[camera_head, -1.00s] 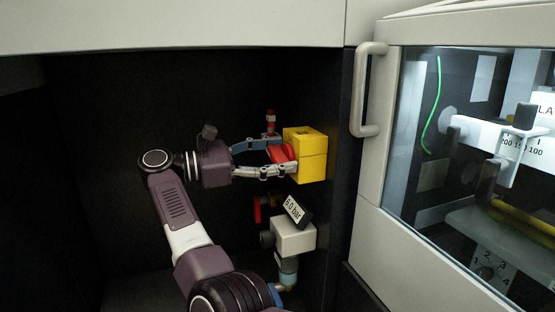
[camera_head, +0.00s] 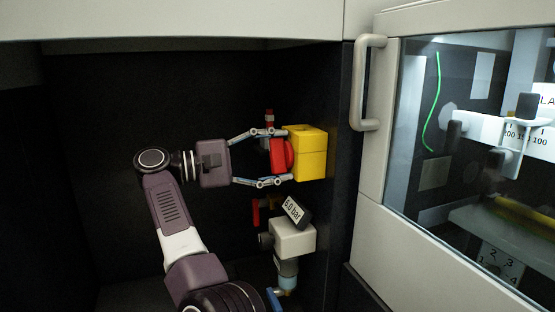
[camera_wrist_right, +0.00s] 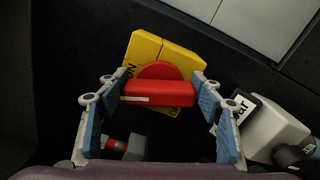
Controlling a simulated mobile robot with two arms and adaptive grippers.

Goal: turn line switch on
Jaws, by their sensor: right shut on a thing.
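The line switch is a yellow box (camera_head: 312,153) with a red rotary handle (camera_head: 277,155) on its left face, in the dark recess. My right gripper (camera_head: 284,155) reaches in from the left and is shut on the red handle, one finger above and one below it. In the right wrist view the red handle (camera_wrist_right: 158,92) lies crosswise between the two blue-padded fingers, in front of the yellow box (camera_wrist_right: 180,57). Part of a black "ON" marking shows at the box's left edge. My left gripper is not in view.
A door handle (camera_head: 368,85) and glazed cabinet stand to the right.

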